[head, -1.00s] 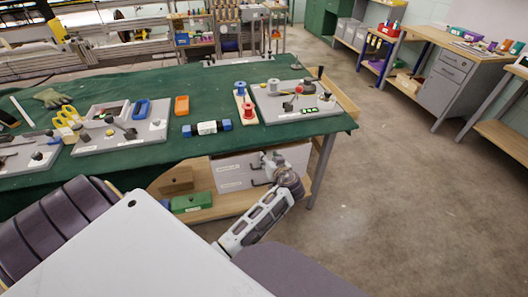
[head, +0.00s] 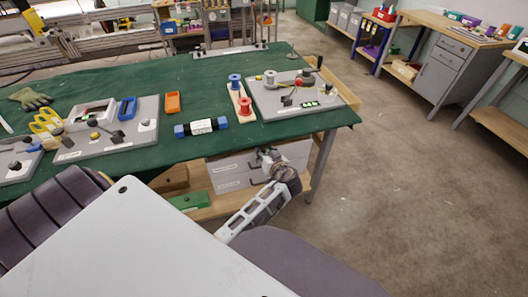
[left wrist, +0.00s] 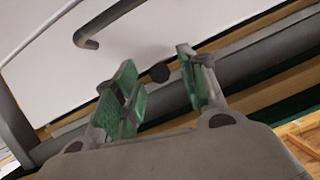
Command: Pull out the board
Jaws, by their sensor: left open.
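Two white boards or drawer fronts (head: 226,178) with small labels and dark handles sit one above the other under the green-covered table. I cannot tell which one is the board meant. My left gripper (head: 268,160) is in front of their right part. In the left wrist view, a white panel (left wrist: 150,38) with a dark curved handle (left wrist: 92,38) fills the upper part. My left gripper (left wrist: 160,90) is open with green pads, and nothing is held between them. The handle is up and left of the fingers, apart from them. My right gripper is not in view.
The green-covered table (head: 150,157) holds grey plates, spools and tools. Its leg (head: 321,165) stands right of the boards. A wooden shelf (head: 212,207) with a green box (head: 188,202) lies below. The floor (head: 420,190) to the right is clear.

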